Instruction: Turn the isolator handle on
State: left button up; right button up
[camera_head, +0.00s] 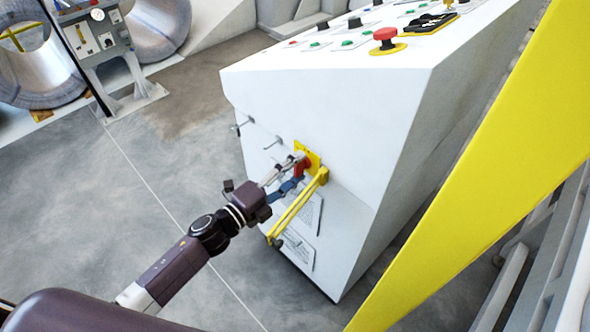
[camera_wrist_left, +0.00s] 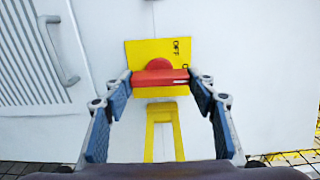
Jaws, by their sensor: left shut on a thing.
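The red isolator handle (camera_wrist_left: 160,77) sits on a yellow plate (camera_wrist_left: 160,52) marked "OFF" on the side of the white control cabinet. In the left wrist view the handle's bar lies level across the picture. My left gripper (camera_wrist_left: 160,84) is shut on the handle, with a finger at each end of the bar. In the head view my left arm reaches in from the lower left, and the left gripper (camera_head: 295,172) meets the red handle (camera_head: 303,165) at the yellow plate (camera_head: 313,160). My right gripper is not in view.
A yellow bracket (camera_head: 298,207) sticks out just below and beside the handle. The white cabinet (camera_head: 320,110) carries a red emergency button (camera_head: 387,35) on top. A large yellow beam (camera_head: 480,160) crosses at the right. Open floor (camera_head: 100,190) lies to the left.

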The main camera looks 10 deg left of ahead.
pick_arm(q)
jog(key=o, duration=0.8)
jog(key=shift+o, duration=0.2)
jog(key=v, duration=1.2)
jog(key=shift+f, duration=0.1)
